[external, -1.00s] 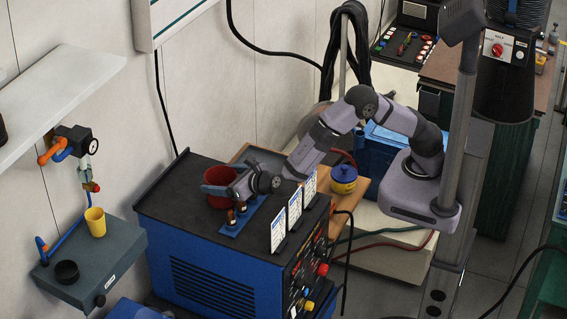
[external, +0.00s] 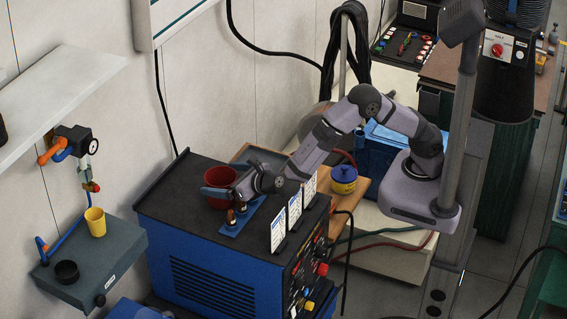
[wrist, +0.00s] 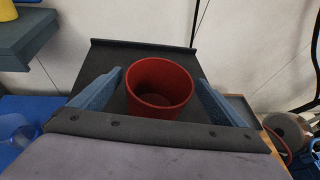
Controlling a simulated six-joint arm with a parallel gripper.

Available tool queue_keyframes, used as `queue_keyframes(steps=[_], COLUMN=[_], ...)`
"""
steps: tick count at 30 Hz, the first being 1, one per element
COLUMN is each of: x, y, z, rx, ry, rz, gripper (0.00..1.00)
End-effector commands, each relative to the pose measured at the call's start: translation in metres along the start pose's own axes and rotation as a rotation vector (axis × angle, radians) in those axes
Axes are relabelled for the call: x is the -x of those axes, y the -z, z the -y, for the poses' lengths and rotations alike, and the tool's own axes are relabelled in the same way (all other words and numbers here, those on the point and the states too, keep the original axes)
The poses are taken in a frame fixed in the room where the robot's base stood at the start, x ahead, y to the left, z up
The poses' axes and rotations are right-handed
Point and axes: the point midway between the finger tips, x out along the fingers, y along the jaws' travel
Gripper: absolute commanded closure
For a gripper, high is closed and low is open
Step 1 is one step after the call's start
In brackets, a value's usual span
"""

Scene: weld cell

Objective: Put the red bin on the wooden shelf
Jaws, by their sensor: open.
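The red bin (external: 221,177) stands upright on the black top of the blue welding machine (external: 185,212), near the wall. In the wrist view the red bin (wrist: 159,88) is open at the top and looks empty. My gripper (external: 222,191) is open at the bin. In the wrist view its two blue fingers are spread on either side of the bin, with visible gaps at both sides. A wood-coloured surface (external: 361,188) lies behind and right of the machine. It carries a blue and yellow pot (external: 343,181).
Upright white cards (external: 278,232) line the machine's right edge. A pale wall shelf (external: 65,90) is at upper left. A grey ledge (external: 115,250) holds a yellow cup (external: 95,222) and a black cup.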

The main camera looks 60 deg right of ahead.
Motion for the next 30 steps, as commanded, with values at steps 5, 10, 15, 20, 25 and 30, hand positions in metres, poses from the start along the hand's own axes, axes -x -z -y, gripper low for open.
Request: queue_keyframes(steps=[5,10,15,20,25,30], x=[0.029,0.061,0.087,0.103,0.109,0.109], y=[0.003,0.003,0.003,0.001,0.001,0.001], z=[-0.002,-0.001,-0.001,-0.001,0.000,0.000], rx=[-0.001,-0.001,-0.001,0.000,0.000,0.000], ry=[-0.005,-0.005,-0.004,-0.002,-0.001,0.000], rz=[0.001,0.001,-0.001,0.000,-0.001,-0.001], gripper=[0.05,0.05,0.05,0.05,0.05,0.02])
